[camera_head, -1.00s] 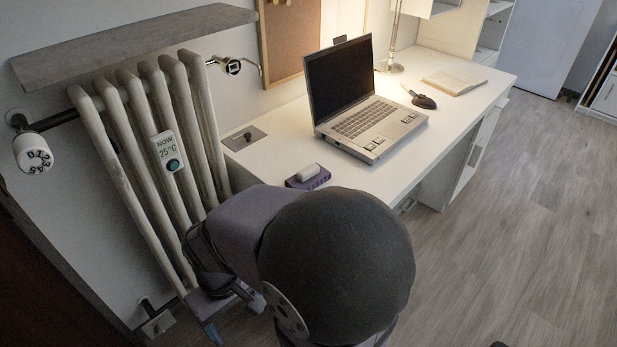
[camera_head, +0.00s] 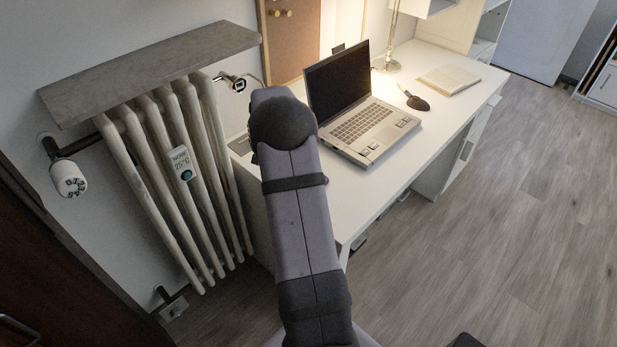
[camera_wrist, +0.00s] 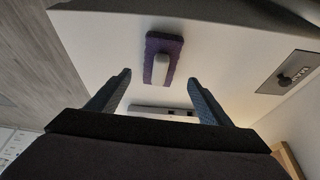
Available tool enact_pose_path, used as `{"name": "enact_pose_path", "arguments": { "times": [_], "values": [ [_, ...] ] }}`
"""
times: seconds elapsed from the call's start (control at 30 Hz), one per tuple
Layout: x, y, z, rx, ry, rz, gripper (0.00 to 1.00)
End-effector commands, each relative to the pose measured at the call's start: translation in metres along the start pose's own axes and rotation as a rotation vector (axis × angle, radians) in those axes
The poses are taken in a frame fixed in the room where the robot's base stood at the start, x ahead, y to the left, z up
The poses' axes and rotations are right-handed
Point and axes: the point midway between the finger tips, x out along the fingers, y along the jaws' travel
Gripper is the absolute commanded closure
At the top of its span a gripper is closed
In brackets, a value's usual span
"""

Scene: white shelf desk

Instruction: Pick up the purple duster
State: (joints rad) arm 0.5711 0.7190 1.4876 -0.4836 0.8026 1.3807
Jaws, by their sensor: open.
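The purple duster (camera_wrist: 175,46) lies on the white desk in the wrist view, with a pale grip on its top. My gripper (camera_wrist: 158,82) is open and empty, its two dark fingers apart. The duster appears ahead of the fingertips, roughly in line with the gap between them, and not touching them. In the head view my arm covers the duster and the gripper.
An open laptop (camera_head: 355,120) stands on the desk (camera_head: 395,170), close to the right of my arm. A dark socket plate (camera_wrist: 288,76) is set in the desk. A radiator (camera_head: 185,170) is left of the desk. A mouse (camera_head: 416,101), lamp and notebook are farther back.

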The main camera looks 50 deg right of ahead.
Motion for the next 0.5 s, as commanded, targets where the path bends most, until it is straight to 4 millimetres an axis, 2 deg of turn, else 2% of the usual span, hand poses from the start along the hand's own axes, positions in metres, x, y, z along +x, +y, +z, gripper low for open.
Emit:
{"name": "enact_pose_path", "arguments": {
  "times": [0.5],
  "values": [
    [0.023,0.000,-0.002,0.011,0.003,0.001,0.27]
  ]
}}
